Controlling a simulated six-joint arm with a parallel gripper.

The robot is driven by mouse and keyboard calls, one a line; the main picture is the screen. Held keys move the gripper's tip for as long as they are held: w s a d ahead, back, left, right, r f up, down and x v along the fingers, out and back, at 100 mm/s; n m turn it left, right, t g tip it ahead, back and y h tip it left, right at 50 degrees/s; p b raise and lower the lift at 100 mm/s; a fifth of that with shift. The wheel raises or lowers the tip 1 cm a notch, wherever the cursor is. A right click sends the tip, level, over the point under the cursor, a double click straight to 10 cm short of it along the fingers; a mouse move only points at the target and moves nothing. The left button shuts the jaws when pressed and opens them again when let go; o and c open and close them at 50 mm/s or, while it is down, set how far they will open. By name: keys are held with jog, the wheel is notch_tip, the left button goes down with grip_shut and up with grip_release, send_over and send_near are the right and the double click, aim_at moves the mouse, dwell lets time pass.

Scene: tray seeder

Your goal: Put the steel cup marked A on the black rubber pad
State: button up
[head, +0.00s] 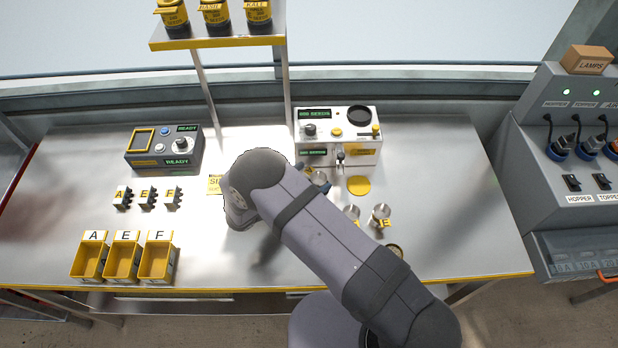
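One steel cup (320,178) shows partly beyond my arm, in front of the white machine; its mark is hidden. Dark blue parts (326,188) beside it may belong to my gripper, but most of that area is covered by my arm. I cannot tell whether the gripper is open or holds the cup. Two more steel cups, one (351,212) and another (381,212), stand right of my arm with yellow tags; the right tag seems to read B, the other is unreadable. A black round disc (359,115) lies on the white machine's top; I cannot tell whether it is the rubber pad.
The white machine (311,145) has a yellow disc (358,185) in front. A grey control box (160,160) reads READY. Yellow bins (123,261) marked A, E, F stand front left. A dark round item (395,250) lies near the front edge. The table's far right is clear.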

jog(key=shift+r, duration=0.15)
jog(key=shift+s+a, duration=0.15)
jog(key=shift+a, duration=0.05)
jog(key=b+v, duration=0.3)
jog(key=v, duration=0.8)
jog(key=shift+s, duration=0.25)
jog(key=shift+a+r, duration=0.1)
jog(key=shift+a, duration=0.05)
jog(key=s+d+r+m+g, duration=0.1)
jog(key=s+d+m+g, duration=0.1)
jog(key=d+m+g, duration=0.4)
jog(key=s+d+r+m+g, duration=0.2)
jog(key=s+d+m, duration=0.15)
jog(key=d, duration=0.45)
jog(key=s+d+r+m+y, duration=0.1)
jog(key=s+d+m+y, duration=0.2)
jog(key=m, duration=0.5)
jog(key=s+d+r+m+g+y, duration=0.1)
jog(key=s+d+r+m+y, duration=0.1)
jog(key=s+m+y, duration=0.4)
jog(key=s+d+m, duration=0.1)
jog(key=m, duration=0.2)
jog(key=shift+s+d+r, duration=0.15)
jog(key=shift+s+d, duration=0.05)
jog(key=shift+d, duration=0.15)
